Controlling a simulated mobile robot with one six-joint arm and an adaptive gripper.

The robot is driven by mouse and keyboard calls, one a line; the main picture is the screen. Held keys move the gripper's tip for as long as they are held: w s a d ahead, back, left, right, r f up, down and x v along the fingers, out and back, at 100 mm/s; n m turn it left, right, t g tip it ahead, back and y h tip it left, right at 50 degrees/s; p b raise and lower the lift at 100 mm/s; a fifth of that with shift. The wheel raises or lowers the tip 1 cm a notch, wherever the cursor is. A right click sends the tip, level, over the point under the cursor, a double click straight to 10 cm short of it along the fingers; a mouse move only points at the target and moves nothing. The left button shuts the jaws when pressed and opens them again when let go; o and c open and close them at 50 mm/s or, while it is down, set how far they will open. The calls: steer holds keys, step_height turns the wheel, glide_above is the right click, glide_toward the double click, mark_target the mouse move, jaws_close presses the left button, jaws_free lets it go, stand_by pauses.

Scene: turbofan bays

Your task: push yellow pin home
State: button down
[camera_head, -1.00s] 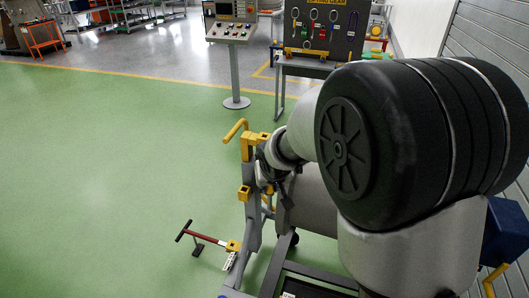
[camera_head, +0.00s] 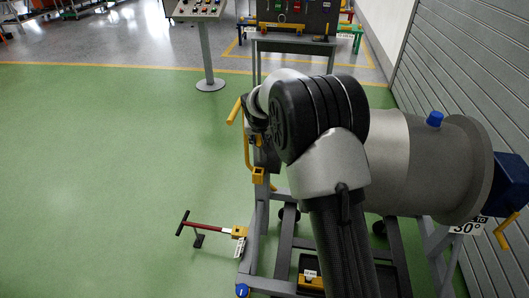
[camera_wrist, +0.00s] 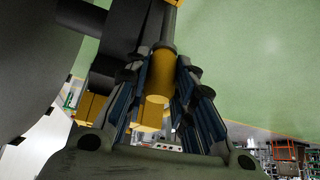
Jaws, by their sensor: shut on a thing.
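The yellow pin (camera_wrist: 160,78) shows in the wrist view as a short yellow cylinder between my fingers. My gripper (camera_wrist: 161,64) is shut on it, with a blue-lined finger on each side. A dark grey part meets the pin's upper end in the picture; how deep the pin sits is hidden. In the head view my gripper (camera_head: 258,122) is small and partly covered by my arm, beside the upper left of the grey engine stand (camera_head: 251,230).
A large grey cylindrical engine body (camera_head: 395,165) lies on the stand, right of my arm. A red tow bar (camera_head: 208,227) reaches left over the floor. A control console (camera_head: 207,55) and a tool bench (camera_head: 290,42) stand behind. Green floor at left is clear.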

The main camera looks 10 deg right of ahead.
mark_target(258, 146)
steer(key=shift+w+f, duration=0.15)
steer(key=shift+w, duration=1)
steer(key=shift+a+b, duration=0.1)
steer(key=shift+b, duration=0.2)
steer(key=shift+f+b, duration=2.15)
steer(key=shift+f, duration=0.75)
steer(key=shift+s+f+b, duration=0.1)
steer(key=shift+f+b, duration=1.8)
steer(key=shift+f, duration=0.2)
steer(key=shift+f, duration=0.9)
steer(key=c, duration=1.3)
jaws_free()
steer(key=shift+f, duration=0.1)
